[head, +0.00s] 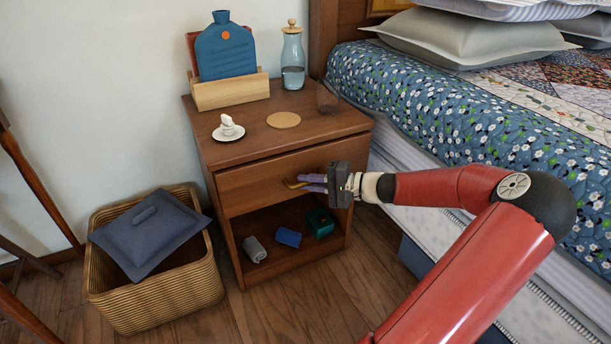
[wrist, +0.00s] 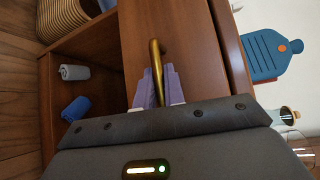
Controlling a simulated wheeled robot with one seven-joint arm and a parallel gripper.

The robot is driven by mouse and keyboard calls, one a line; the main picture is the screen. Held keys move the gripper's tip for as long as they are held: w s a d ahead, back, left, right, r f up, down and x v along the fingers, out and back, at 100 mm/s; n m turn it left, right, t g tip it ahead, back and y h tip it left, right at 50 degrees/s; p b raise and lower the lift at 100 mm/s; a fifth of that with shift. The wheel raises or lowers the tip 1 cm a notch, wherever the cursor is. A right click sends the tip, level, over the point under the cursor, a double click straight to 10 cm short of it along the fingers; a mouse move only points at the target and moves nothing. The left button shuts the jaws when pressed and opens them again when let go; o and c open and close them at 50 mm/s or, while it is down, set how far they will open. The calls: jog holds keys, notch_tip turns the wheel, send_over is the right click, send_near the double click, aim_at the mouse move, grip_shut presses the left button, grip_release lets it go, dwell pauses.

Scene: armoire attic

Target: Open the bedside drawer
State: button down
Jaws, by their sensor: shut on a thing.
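The bedside drawer (head: 256,188) is the front panel of a brown wooden nightstand (head: 232,156), above an open shelf. In the wrist view the drawer front (wrist: 190,45) shows close up, with a brass bar handle (wrist: 156,62). A narrow gap shows along the drawer's top edge in the wrist view; I cannot tell how far it stands out. My gripper (head: 304,183) is at the drawer front, its purple fingers shut on the handle. In the wrist view the fingers (wrist: 157,88) sit on both sides of the handle, hiding its near end.
A wicker basket (head: 155,305) with a dark blue cushion (head: 150,235) stands left of the nightstand. The bed (head: 440,110) is close on the right. A glass carafe (head: 293,62) and a blue bottle-shaped item (head: 226,50) stand on top. Rolled cloths (head: 254,249) lie on the shelf.

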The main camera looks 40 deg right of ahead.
jog(key=s+a+p, duration=0.2)
jog(key=s+p, duration=0.2)
jog(key=s, duration=0.6)
jog(key=s+a+p, duration=0.3)
jog(key=s+p, duration=0.1)
jog(key=s, duration=0.6)
jog(key=shift+s, duration=0.25)
jog(key=c, duration=1.5)
grip_release()
jog(key=p+v, duration=0.1)
jog(key=v, duration=0.6)
jog(key=shift+s+d, duration=0.25)
jog(key=shift+s, duration=0.05)
